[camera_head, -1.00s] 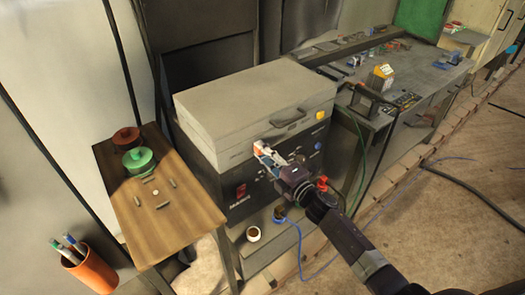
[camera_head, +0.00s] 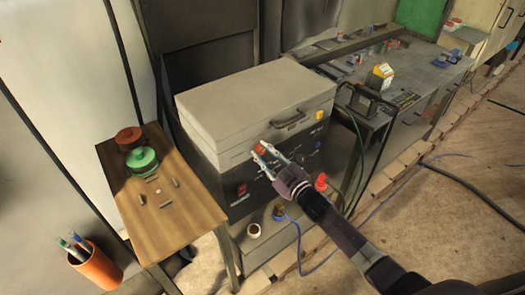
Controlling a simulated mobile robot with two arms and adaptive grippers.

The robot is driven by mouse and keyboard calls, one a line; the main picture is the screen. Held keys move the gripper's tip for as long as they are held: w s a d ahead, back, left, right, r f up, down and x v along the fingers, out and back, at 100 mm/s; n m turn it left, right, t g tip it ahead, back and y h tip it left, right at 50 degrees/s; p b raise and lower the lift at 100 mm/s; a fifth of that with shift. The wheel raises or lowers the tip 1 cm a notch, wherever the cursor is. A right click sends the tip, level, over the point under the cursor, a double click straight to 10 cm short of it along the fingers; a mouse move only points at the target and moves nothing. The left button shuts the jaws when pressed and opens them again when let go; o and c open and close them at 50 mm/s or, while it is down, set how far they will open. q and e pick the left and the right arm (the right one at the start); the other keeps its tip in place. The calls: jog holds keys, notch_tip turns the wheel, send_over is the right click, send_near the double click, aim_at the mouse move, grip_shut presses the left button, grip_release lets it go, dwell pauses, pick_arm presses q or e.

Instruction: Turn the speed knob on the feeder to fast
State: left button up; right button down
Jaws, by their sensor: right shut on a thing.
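The feeder appears to be the grey box (camera_head: 250,108) with a dark front panel (camera_head: 232,188). The panel carries a yellow knob (camera_head: 319,115), a blue knob (camera_head: 317,145) and a red switch (camera_head: 241,189). My right gripper (camera_head: 266,153) is at the upper part of the panel, its two fingers on either side of a small orange-red, knob-like piece (camera_head: 259,149). It is shut on that piece. I cannot tell whether this is the speed knob or read its setting; the panel markings are too small. My left gripper is not in view.
A wooden side table (camera_head: 165,220) at the left holds a green spool (camera_head: 140,160), a red one (camera_head: 129,138) and small metal pieces. A workbench (camera_head: 425,75) with tools and cables is at the right.

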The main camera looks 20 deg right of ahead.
jog(key=m, duration=0.5)
jog(key=shift+s+f+p, duration=0.1)
jog(key=shift+f+p, duration=0.15)
jog(key=shift+p, duration=0.1)
dwell(0.4)
jog(key=c, duration=1.9)
grip_release()
jog(key=shift+c, duration=0.2)
jog(key=shift+o, duration=1.3)
jog(key=shift+r, duration=0.15)
jog(key=shift+s+d, duration=0.1)
jog(key=v, duration=1.2)
jog(key=shift+r, duration=0.1)
